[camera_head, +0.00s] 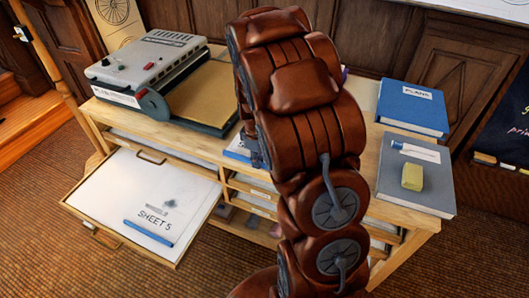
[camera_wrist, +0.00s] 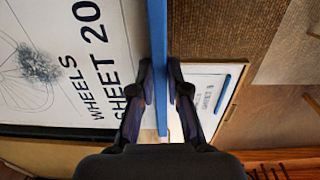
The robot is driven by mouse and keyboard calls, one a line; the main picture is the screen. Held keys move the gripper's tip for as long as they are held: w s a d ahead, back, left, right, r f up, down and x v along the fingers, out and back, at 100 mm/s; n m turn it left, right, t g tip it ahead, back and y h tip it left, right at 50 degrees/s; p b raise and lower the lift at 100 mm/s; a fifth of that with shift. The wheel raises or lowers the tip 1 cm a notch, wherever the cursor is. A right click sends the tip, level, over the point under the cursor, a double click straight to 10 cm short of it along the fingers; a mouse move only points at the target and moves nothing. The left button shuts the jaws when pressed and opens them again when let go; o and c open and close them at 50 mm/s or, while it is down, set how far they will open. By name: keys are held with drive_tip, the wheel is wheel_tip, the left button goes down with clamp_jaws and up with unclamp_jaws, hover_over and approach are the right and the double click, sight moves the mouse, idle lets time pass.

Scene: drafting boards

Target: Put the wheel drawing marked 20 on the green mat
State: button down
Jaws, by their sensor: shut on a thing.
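The wheel drawing, a white sheet (camera_wrist: 60,60) printed "WHEELS SHEET 20", fills the left of the wrist view, with part of a spoked wheel and a grey smudge. A long blue strip (camera_wrist: 158,50) runs along its right edge. My gripper (camera_wrist: 160,92) is shut on this strip, with one dark finger on each side. In the head view my arm covers most of the middle, and I cannot make out the held drawing there. I see no clear green mat in either view; my arm may hide it.
An open drawer (camera_head: 104,240) holds a white sheet marked "SHEET 5" (camera_head: 150,195) with a blue strip. A grey machine (camera_head: 150,62) stands at the desk's left. A blue book (camera_head: 412,108) and a grey book (camera_head: 412,190) with a yellow block (camera_head: 412,177) lie right.

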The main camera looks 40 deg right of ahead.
drive_tip(key=w+d, duration=0.2)
drive_tip(key=d, duration=0.1)
drive_tip(key=w+d+p, duration=0.1)
drive_tip(key=shift+d+f, duration=0.1)
drive_tip(key=shift+d, duration=0.3)
drive_tip(key=shift+s+f+p, duration=0.15)
drive_tip(key=shift+f+p, duration=0.45)
drive_tip(key=shift+f, duration=1.1)
drive_tip(key=shift+f, duration=0.1)
drive_tip(key=c, duration=1.2)
unclamp_jaws()
drive_tip(key=shift+o, duration=0.2)
